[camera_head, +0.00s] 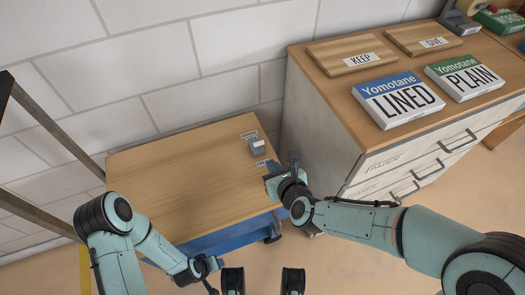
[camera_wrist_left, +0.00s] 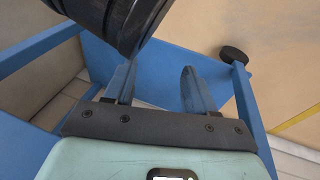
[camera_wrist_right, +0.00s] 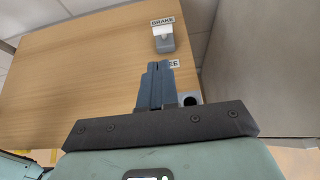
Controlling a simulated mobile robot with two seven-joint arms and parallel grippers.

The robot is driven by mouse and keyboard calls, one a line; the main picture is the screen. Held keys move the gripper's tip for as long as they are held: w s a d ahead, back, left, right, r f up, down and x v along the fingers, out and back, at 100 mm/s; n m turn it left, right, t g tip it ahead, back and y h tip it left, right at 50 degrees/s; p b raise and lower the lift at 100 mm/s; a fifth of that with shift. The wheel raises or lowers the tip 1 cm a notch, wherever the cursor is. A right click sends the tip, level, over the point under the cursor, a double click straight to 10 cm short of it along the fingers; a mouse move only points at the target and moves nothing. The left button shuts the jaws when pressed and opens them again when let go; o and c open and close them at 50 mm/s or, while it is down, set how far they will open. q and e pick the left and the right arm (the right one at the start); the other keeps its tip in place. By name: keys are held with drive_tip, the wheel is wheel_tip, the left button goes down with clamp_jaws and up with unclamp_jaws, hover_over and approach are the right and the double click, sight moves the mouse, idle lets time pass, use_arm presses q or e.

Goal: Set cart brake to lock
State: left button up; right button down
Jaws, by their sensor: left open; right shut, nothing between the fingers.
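The cart (camera_head: 180,185) has a wooden top and a blue frame. A small grey block (camera_head: 257,147), seemingly the brake control, is near its right edge; it also shows in the right wrist view (camera_wrist_right: 163,42). The label BRAKE (camera_wrist_right: 162,21) lies beyond it. A second label (camera_wrist_right: 174,63), partly hidden and ending in "EE", lies on the near side. My right gripper (camera_wrist_right: 157,66) is shut and empty, at the cart's right edge, short of the block and pointing towards it. My left gripper (camera_wrist_left: 157,75) is open and empty, low by the cart's blue frame.
A white block wall (camera_head: 185,60) is behind. A dark metal frame (camera_head: 55,125) is at the left. The cart top is otherwise bare.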

use_arm(q)
drive_tip(key=shift+s+a+f+g+b, duration=0.1)
drive_tip(key=shift+s+f+g+b, duration=0.3)
drive_tip(key=shift+s+f, duration=0.45)
use_arm(e)
drive_tip(key=x, duration=1)
use_arm(q)
drive_tip(key=shift+r, duration=0.1)
